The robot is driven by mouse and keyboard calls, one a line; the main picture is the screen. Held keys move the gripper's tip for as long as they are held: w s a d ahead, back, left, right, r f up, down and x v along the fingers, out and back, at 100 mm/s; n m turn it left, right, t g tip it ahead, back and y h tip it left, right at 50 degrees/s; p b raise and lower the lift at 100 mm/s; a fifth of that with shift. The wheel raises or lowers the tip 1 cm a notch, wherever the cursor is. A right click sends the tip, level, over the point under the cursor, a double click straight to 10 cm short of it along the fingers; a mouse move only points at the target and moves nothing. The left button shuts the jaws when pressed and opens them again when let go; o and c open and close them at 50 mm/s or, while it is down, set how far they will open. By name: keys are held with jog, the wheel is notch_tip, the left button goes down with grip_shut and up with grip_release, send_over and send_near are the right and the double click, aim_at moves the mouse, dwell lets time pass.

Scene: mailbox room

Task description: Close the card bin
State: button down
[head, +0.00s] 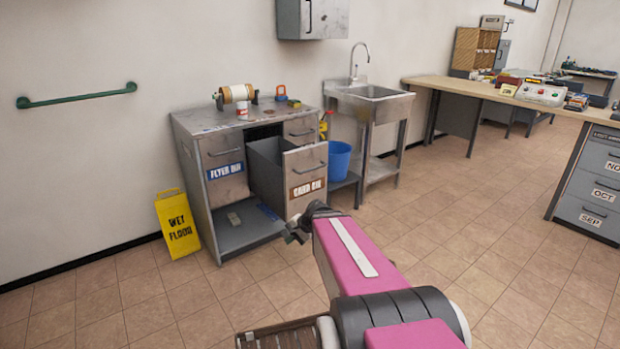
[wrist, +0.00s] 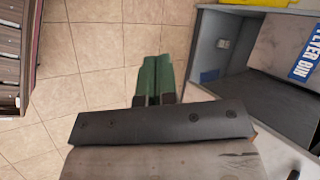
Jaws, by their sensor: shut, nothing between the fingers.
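The card bin (head: 305,178) is a worn grey drawer with a bar handle and a brown label. It stands pulled out from the metal cabinet (head: 212,222), and its dark inner side shows. My gripper (wrist: 153,75) is shut and empty, its green fingers together in the wrist view. In the head view the end of my arm is low in front of the card bin; the fingertips are hard to make out. In the wrist view a dark strip with screws above a worn grey surface partly covers my gripper; I cannot tell which part it is.
The flyer bin (head: 225,170) is shut left of the card bin, above an open lower compartment. A yellow wet floor sign (head: 178,224) stands at the cabinet's left. A blue bucket (head: 339,160) and a sink (head: 370,93) are at its right. Tiled floor is clear in front.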

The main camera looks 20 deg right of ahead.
jog(key=w+d+r+m+t+y, duration=0.3)
jog(key=w+d+r+m+t, duration=0.3)
jog(key=w+m, duration=0.35)
jog(key=m+t+h, duration=0.3)
jog(key=m+t, duration=0.4)
jog(key=m, duration=0.6)
send_near(307, 174)
jog(key=x, duration=0.7)
jog(key=shift+w+a+r, duration=0.1)
jog(key=shift+w+r, duration=0.05)
jog(key=shift+w, duration=0.1)
